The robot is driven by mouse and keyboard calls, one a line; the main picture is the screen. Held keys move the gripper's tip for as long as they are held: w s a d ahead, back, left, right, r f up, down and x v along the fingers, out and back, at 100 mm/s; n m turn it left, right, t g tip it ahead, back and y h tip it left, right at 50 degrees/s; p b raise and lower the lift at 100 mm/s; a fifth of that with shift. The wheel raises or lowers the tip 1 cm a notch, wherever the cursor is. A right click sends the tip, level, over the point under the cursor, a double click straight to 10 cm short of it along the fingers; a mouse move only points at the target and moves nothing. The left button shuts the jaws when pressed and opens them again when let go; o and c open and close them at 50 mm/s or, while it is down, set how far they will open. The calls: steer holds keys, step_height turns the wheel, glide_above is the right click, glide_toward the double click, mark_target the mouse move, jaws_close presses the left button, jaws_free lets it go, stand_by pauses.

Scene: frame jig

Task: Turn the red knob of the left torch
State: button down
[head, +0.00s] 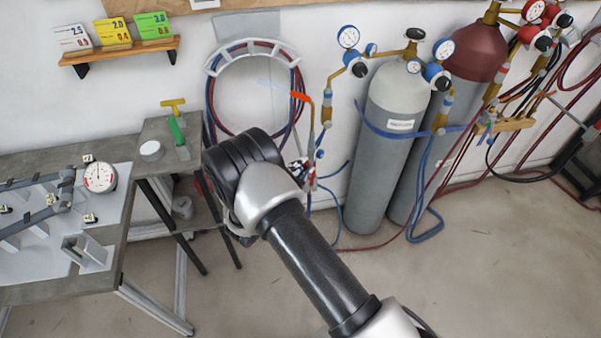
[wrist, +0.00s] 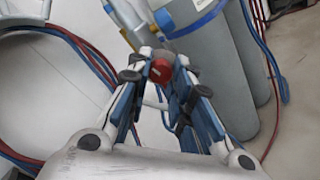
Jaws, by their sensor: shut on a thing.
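The red knob (wrist: 160,70) shows in the wrist view between the two fingertips of my gripper (wrist: 159,76). My gripper is shut on it, with a dark pad on each side. The torch body (wrist: 130,18), grey and blue, rises just behind the knob. In the head view the left torch (head: 312,115) hangs on the wall beside the hose coil, with an orange-red lever near its top. My wrist covers most of my gripper in the head view, and I cannot make out the knob clearly there.
A grey gas cylinder (head: 384,150) stands right of the torch, with a dark red-topped one (head: 474,50) behind it. Red and blue hoses (head: 212,92) coil on the wall at left. A workbench (head: 60,291) with a jig fills the left. The floor in front is clear.

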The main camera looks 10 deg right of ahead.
steer(key=shift+m+b, duration=0.8)
steer(key=shift+m, duration=0.6)
steer(key=c, duration=1.4)
jaws_free()
steer(key=v, duration=1.2)
steer(key=shift+d+r, duration=0.1)
steer(key=shift+r, duration=0.05)
